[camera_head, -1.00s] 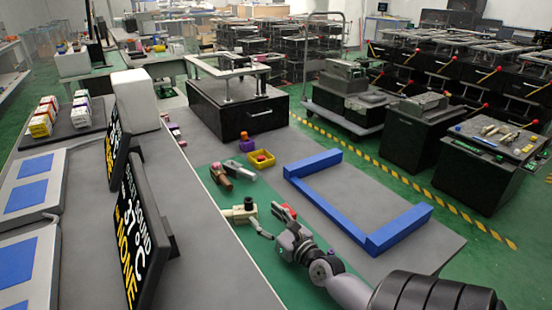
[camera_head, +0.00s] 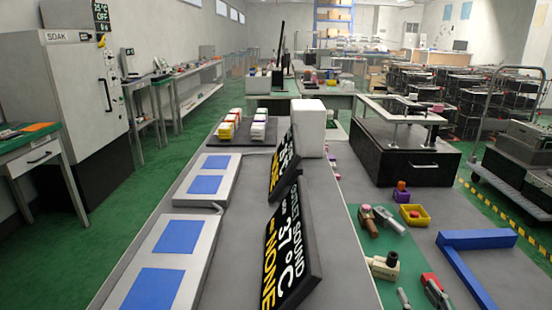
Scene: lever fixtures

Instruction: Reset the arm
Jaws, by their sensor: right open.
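My right gripper (camera_head: 437,294) shows only in small part at the bottom edge, lower right, and is open. It is beside or over a red part (camera_head: 430,279) on the green mat (camera_head: 408,262); I cannot tell whether they touch. A cream fixture with a dark knob (camera_head: 383,266) stands to the left. A silver lever piece (camera_head: 403,298) is in front of it, cut by the bottom edge. A brown fixture (camera_head: 368,222) and a silver piece (camera_head: 389,220) lie farther back. My left gripper is not in view.
A blue frame (camera_head: 478,239) lies at right. Black display signs (camera_head: 290,258) and a white box (camera_head: 307,128) stand on the bench. A black drawer box (camera_head: 400,158) is at the back.

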